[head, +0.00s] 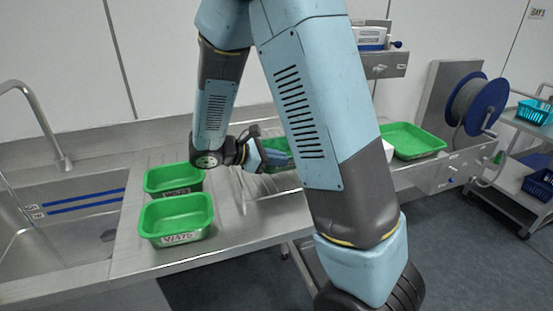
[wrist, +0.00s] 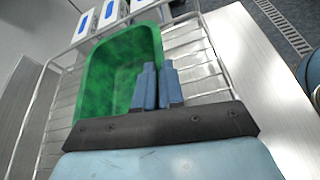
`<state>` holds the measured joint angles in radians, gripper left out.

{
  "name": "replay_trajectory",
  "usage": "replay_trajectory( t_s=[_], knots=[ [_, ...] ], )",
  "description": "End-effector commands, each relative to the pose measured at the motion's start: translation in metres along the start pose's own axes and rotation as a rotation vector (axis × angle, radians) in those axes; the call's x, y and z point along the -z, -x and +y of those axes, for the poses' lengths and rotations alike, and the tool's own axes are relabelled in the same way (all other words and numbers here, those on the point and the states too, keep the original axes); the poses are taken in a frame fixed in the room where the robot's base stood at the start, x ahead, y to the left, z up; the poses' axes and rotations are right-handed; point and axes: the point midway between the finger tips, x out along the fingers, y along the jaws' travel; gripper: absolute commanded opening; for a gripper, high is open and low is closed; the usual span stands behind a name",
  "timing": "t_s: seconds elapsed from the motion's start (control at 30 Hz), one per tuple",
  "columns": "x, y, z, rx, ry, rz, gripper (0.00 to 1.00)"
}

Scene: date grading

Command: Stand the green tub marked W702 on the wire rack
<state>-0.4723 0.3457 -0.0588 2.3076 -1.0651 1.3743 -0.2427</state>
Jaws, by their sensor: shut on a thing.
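A green tub (wrist: 105,75) fills the middle of the wrist view, over a wire rack (wrist: 203,62). My gripper (wrist: 159,68) is shut on the tub's right wall, one finger inside and one outside. In the head view the tub (head: 276,147) is partly hidden behind my arm, with my gripper (head: 262,158) at its left. The tub looks upright; I cannot tell whether its base touches the wires. Its label is not visible, so I cannot read W702.
A green tub marked W475 (head: 177,216) and another green tub (head: 173,179) stand on the steel worktop at left, by the sink. White boxes (wrist: 110,14) with blue panels stand beyond the rack. A green tray (head: 412,140) lies further right, near a hose reel (head: 477,103).

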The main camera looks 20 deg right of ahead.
Motion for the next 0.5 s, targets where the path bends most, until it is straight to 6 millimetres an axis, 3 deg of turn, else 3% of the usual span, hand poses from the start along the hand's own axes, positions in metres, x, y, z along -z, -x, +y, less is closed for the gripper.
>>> replay_trajectory(
  t_s=[0.03, 0.07, 0.3, 0.5],
  knots=[
    [0.0011, -0.0004, -0.0002, 0.0, 0.001, 0.0, 0.0],
    [0.0011, -0.0004, -0.0003, 0.0, 0.001, 0.0, 0.1],
    [0.0009, -0.0001, -0.0002, 0.0, 0.0, 0.0, 0.33],
    [0.0009, 0.0001, -0.0002, -0.001, 0.001, 0.0, 0.34]
  ],
)
